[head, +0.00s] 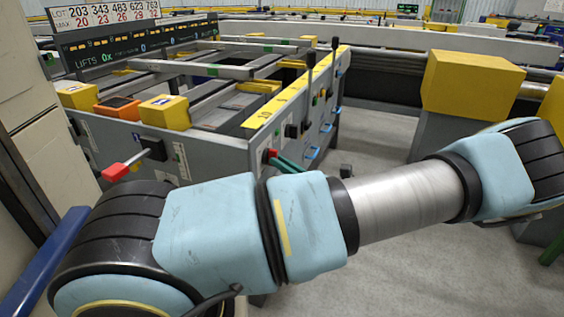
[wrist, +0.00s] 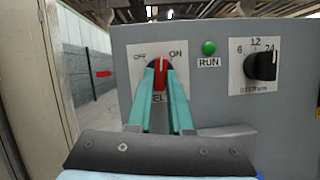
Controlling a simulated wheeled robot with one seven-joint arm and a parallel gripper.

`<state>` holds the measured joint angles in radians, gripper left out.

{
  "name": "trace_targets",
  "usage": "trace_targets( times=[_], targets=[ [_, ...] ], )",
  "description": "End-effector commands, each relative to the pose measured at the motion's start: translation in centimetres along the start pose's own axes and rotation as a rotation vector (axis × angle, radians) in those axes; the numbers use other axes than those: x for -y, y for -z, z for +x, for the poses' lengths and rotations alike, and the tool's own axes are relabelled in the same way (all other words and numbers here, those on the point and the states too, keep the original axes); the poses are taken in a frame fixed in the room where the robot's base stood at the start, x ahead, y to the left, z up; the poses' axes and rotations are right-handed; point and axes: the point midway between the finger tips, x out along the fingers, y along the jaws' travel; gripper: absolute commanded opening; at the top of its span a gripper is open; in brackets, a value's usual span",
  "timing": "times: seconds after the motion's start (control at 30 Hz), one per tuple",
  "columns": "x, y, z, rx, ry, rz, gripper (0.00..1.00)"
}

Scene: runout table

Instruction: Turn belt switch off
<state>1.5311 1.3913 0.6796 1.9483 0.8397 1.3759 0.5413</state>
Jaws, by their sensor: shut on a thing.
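The belt switch (wrist: 159,78) is a red lever on a white plate marked OFF at left and ON at right. The lower label is partly covered by my fingers. The lever stands roughly upright, perhaps a little toward ON; its exact setting is hard to tell. My gripper (wrist: 161,66) has its teal fingers closed on the lever from both sides. In the head view, the fingertips of my gripper (head: 276,158) show at the grey panel's side, with most of the hand hidden behind my arm.
A green RUN lamp (wrist: 209,47) and a black STEP/EN knob (wrist: 262,65) sit right of the switch. A red-handled lever (head: 116,171) sticks out at the table's left end. Black upright levers (head: 311,62) and yellow blocks (head: 470,82) stand nearby. Grey floor is open at right.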

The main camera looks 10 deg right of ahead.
Motion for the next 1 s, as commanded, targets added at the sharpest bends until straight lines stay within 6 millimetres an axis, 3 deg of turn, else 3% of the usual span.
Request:
trace_targets(
  times=[0.6,1.0],
  targets=[
    [0.64,-0.26,0.06,0.001,-0.222,-0.538,0.00],
    [0.80,-0.46,0.13,0.002,-0.331,-0.798,0.00]
  ],
)
